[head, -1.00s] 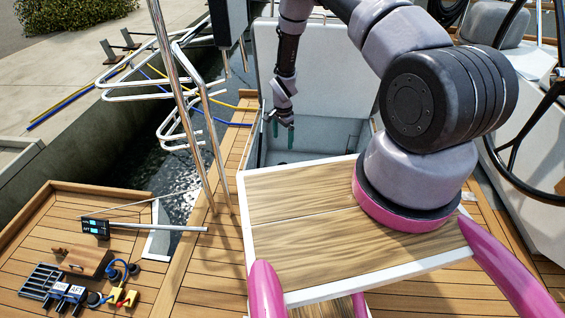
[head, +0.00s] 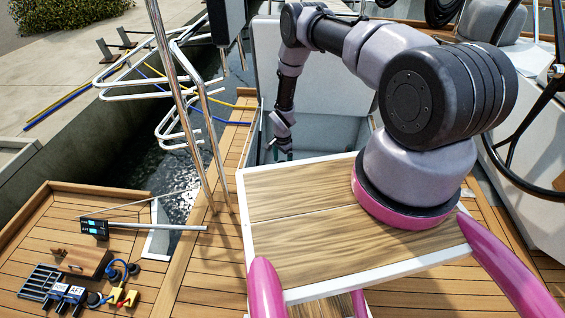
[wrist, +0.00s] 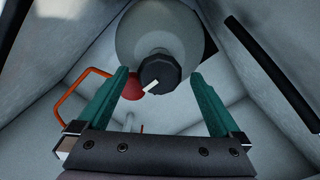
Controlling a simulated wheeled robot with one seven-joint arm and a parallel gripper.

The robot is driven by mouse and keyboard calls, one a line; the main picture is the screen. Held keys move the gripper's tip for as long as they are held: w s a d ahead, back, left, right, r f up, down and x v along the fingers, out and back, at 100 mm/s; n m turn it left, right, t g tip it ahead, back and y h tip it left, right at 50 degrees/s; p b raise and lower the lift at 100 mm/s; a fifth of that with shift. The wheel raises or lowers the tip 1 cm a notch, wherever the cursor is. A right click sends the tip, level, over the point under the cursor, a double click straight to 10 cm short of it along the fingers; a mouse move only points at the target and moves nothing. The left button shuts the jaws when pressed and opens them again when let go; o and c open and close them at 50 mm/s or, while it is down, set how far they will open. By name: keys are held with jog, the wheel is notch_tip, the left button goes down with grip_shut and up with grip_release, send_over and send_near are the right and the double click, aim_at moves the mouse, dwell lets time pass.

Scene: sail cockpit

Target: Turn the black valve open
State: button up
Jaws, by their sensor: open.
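The black valve (wrist: 158,73) is a dark faceted knob with a white pointer mark, set on the end of a rounded grey-white body (wrist: 158,35) in the wrist view. The pointer slants down to the left. My gripper (wrist: 162,80) is open, its two green fingers standing left and right of the knob with gaps on both sides. I cannot tell how far the knob lies beyond the fingertips. In the head view my gripper (head: 284,154) reaches down into the open locker (head: 335,132), where the valve is hidden.
In the wrist view, a red round part (wrist: 133,88) and an orange bent tube (wrist: 82,88) lie by the left finger, and a black bar (wrist: 272,78) runs along the right. Locker walls are close around. The raised lid (head: 330,70) stands behind.

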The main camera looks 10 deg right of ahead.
jog(key=c, duration=1.3)
